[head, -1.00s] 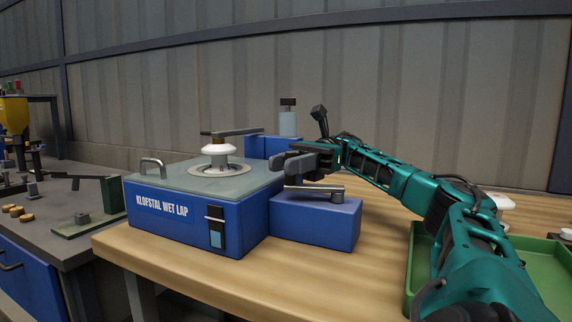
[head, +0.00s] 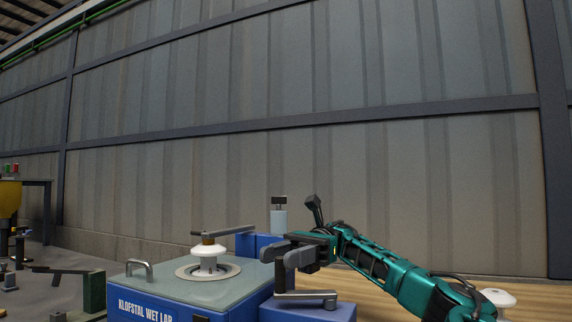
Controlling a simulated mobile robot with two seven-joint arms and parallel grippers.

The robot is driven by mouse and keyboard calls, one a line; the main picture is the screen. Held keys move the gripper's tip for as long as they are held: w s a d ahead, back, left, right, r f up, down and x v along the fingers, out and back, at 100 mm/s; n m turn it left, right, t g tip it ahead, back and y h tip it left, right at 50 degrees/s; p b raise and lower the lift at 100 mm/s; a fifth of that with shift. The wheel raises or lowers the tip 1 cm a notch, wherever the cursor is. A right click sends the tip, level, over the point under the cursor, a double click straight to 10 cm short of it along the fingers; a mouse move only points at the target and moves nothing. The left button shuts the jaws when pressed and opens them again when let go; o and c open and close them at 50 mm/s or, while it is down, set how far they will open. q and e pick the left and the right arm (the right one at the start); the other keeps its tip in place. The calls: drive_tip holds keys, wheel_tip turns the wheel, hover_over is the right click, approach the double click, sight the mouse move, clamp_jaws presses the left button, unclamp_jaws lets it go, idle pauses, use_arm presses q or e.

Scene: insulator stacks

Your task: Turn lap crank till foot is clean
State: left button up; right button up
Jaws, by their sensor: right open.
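The blue wet lap machine (head: 170,310) stands at the bottom of the head view, its lower part cut off. A white insulator (head: 208,257) sits upright on the round plate in its grey top, under a dark arm (head: 228,231). The insulator's foot is too small to judge. My left gripper is not in view.
A small bottle with a dark cap (head: 279,215) stands behind the machine by a blue block. Another white insulator (head: 497,298) is at the lower right. A metal handle (head: 141,268) rises from the machine's left side. The wall behind is bare.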

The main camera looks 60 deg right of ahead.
wheel_tip(320, 180, up, 11)
drive_tip(key=p, duration=0.6)
wheel_tip(320, 180, up, 7)
drive_tip(key=p, duration=0.4)
hover_over(286, 291)
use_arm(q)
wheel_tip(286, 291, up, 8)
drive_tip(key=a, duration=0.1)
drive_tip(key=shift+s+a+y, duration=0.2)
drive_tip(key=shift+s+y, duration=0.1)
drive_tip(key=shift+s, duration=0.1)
use_arm(e)
drive_tip(key=shift+d+r, duration=0.1)
drive_tip(key=shift+d, duration=0.05)
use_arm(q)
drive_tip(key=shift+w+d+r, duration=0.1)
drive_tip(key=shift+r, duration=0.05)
use_arm(e)
drive_tip(key=shift+c, duration=0.2)
